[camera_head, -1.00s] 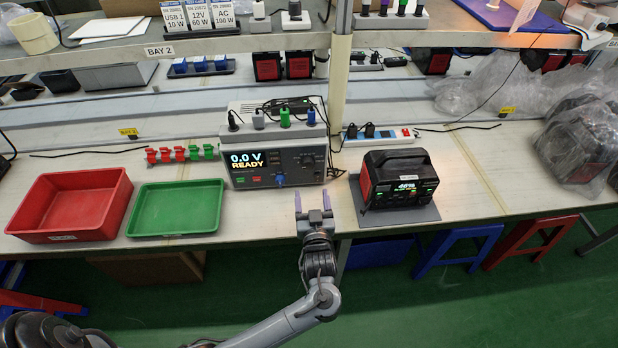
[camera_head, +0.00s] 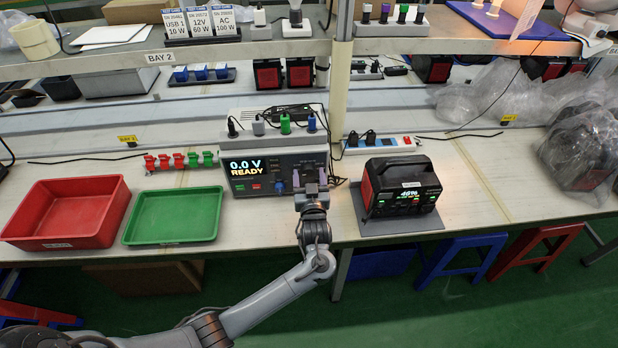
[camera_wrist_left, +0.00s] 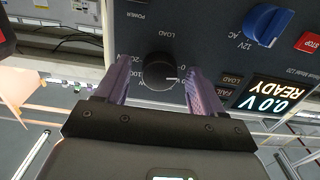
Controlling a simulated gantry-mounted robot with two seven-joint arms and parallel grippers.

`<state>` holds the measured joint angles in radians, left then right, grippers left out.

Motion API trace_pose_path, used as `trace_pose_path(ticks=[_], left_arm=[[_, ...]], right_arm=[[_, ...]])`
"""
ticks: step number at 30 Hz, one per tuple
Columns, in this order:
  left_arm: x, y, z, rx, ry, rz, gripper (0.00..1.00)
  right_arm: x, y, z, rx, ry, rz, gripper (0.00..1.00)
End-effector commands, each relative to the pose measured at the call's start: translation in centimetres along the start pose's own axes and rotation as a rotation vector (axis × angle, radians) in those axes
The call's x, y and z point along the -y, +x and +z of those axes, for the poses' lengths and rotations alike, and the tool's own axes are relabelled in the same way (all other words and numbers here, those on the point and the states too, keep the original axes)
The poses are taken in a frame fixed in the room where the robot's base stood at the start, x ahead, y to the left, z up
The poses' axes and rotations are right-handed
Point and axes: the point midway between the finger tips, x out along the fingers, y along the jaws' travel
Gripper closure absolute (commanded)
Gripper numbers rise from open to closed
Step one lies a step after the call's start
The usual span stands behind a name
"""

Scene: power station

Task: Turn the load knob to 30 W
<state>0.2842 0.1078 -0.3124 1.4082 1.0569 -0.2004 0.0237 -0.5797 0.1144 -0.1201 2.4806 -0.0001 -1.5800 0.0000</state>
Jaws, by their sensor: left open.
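The load tester (camera_head: 247,164) stands on the bench, its display reading "0.0 V READY". Its black load knob (camera_wrist_left: 157,72) shows in the left wrist view, with a white pointer mark on its right side in that picture. My left gripper (camera_head: 309,173) is in front of the right part of the panel. In the left wrist view its open fingers (camera_wrist_left: 158,78) stand on either side of the knob, with gaps visible. In the head view the gripper hides the knob. A blue selector knob (camera_wrist_left: 267,24) sits beside it on the panel. My right gripper is not in view.
A black power station (camera_head: 400,185) stands on a grey mat to the right. A green tray (camera_head: 175,240) and a red bin (camera_head: 62,245) are on the left. Plugs and cables stand on top of the tester. A shelf post (camera_head: 341,85) rises behind.

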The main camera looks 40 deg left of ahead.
Motion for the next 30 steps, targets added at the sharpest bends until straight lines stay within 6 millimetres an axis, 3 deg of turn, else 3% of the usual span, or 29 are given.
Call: trace_pose_path(ticks=[6, 17, 30], left_arm=[[0.0, 0.0, 0.0, 0.000, 0.000, 0.000, 0.33], [0.0, 0.0, 0.0, 0.000, 0.000, 0.000, 0.87], [0.0, 0.0, -0.4, 0.002, 0.101, 0.001, 0.88]], right_arm=[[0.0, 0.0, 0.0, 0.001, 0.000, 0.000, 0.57], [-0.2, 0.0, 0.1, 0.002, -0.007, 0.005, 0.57], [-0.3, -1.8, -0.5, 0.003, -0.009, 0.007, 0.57]])
